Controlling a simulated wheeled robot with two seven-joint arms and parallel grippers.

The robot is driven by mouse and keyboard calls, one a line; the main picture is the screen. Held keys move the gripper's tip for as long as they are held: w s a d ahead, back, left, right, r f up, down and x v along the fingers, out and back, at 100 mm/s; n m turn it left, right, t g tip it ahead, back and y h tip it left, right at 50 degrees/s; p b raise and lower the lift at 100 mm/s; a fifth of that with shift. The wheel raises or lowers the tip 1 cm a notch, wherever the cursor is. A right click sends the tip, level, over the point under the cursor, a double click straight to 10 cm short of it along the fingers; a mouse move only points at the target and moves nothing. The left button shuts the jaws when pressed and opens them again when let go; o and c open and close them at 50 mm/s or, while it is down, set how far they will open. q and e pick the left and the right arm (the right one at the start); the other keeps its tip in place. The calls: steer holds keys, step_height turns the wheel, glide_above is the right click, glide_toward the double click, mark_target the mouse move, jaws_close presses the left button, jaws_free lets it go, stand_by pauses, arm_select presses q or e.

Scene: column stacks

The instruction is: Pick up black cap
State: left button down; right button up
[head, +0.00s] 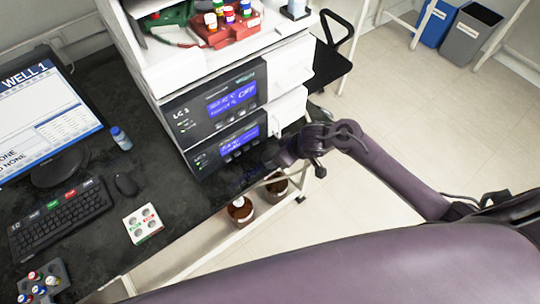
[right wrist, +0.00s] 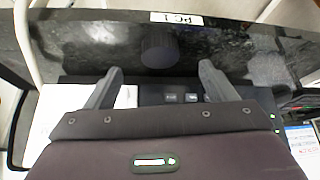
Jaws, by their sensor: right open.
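In the right wrist view a dark, round, ridged thing that looks like the black cap (right wrist: 158,48) stands on the black bench top (right wrist: 90,42). My right gripper (right wrist: 160,70) is open, with one finger to each side and the cap a little beyond the fingertips, between their lines. Nothing is held. In the head view my right gripper (head: 283,158) is by the front of the lower instrument unit, over the bench edge. The cap cannot be made out there. My left gripper is not in view.
The LC 3 instrument stack (head: 215,105) stands close to my right gripper. Brown bottles (head: 240,209) sit on a shelf below the bench. A white vial block (head: 143,223), mouse (head: 126,185), keyboard (head: 62,217) and blue-capped bottle (head: 121,138) are at left.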

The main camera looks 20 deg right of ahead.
mark_target(270, 156)
steer(key=shift+w+a+f, duration=0.25)
steer(key=shift+f, duration=0.15)
steer(key=x, duration=0.5)
steer(key=shift+w+a+r, duration=0.1)
steer(key=shift+w, duration=0.15)
steer(key=c, duration=1.1)
